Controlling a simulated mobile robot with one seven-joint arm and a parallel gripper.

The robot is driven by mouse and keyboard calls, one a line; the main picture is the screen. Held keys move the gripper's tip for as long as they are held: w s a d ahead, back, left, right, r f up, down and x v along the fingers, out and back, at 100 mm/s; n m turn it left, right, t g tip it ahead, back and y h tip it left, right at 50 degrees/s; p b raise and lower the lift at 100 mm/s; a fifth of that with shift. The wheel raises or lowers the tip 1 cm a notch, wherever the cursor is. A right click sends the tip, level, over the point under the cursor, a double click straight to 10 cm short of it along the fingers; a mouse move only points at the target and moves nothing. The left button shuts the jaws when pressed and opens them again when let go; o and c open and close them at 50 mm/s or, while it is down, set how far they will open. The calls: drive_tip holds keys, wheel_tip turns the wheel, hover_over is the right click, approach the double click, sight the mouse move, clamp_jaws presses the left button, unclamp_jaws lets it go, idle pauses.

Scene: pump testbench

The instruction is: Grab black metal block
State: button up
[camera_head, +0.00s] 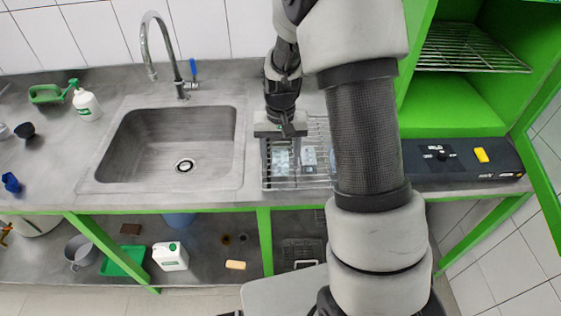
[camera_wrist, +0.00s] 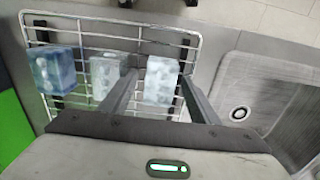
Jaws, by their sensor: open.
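I cannot make out a black metal block in either view. Three pale, glassy-looking blocks sit on a wire rack (camera_wrist: 130,31) right of the sink; the rack also shows in the head view (camera_head: 322,128). In the wrist view they are a bluish block (camera_wrist: 52,70) at left, a pale grey-green block (camera_wrist: 106,75) in the middle, and a whitish block (camera_wrist: 161,82) at right. My gripper (camera_wrist: 159,76) is open, its fingers on either side of the whitish block; contact cannot be told. In the head view, my gripper (camera_head: 281,152) points down over the rack.
The sink (camera_head: 180,145) with its tap (camera_head: 160,48) lies left of the rack. A black device (camera_head: 437,165) with a yellow part stands to the right, near a green cabinet (camera_head: 465,98). Bottles and cups stand at the far left of the counter.

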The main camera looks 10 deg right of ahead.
drive_tip(key=shift+c, duration=0.4)
drive_tip(key=shift+r, duration=0.1)
drive_tip(key=c, duration=1.3)
